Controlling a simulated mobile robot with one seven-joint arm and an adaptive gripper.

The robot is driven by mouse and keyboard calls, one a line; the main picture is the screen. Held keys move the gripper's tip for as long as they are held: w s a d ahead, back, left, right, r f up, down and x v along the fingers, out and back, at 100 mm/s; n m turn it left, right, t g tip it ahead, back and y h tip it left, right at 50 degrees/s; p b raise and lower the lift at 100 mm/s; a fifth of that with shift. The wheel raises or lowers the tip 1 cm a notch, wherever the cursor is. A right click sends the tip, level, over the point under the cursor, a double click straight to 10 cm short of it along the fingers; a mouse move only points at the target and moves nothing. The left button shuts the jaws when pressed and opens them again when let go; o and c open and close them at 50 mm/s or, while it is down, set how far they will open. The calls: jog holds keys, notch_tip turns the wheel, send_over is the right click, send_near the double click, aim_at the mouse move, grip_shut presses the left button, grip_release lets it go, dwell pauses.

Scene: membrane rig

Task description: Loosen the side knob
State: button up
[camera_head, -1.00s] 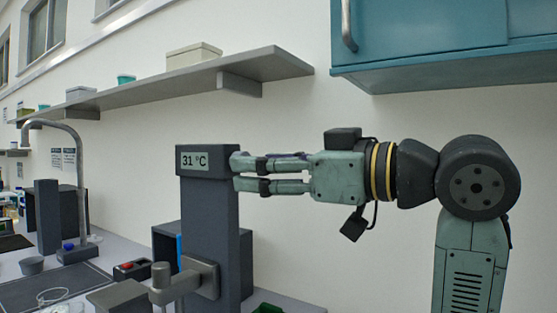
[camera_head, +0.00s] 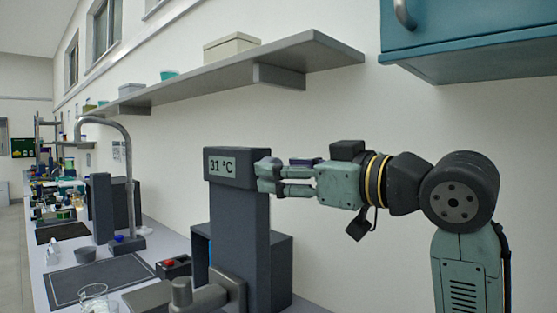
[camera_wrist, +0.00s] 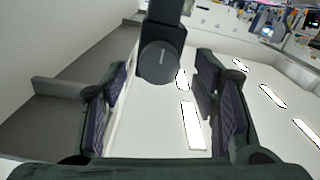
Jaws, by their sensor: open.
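A dark round knob (camera_wrist: 160,62) with a small pale mark on its face shows in the wrist view, at the end of a dark post (camera_wrist: 167,10). My gripper (camera_wrist: 161,72) is open, with one finger on each side of the knob; I cannot tell whether either touches it. In the head view my gripper (camera_head: 266,175) points left, its fingertips at the right side of the dark display box (camera_head: 212,181) reading 31 °C, on top of a dark column (camera_head: 240,225). The knob cannot be made out there; the fingers may hide it.
A grey clamp-like part (camera_head: 205,297) sticks out low on the column. A small box with a red button (camera_head: 174,266), a dark mat (camera_head: 85,280) and a tap (camera_head: 128,180) are on the bench to the left. A shelf (camera_head: 225,75) and a teal cabinet (camera_head: 475,50) hang above.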

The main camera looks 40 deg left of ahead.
jog(key=shift+w+a, duration=0.15)
jog(key=shift+a, duration=0.9)
jog(key=c, duration=1.2)
jog(key=shift+o, duration=0.2)
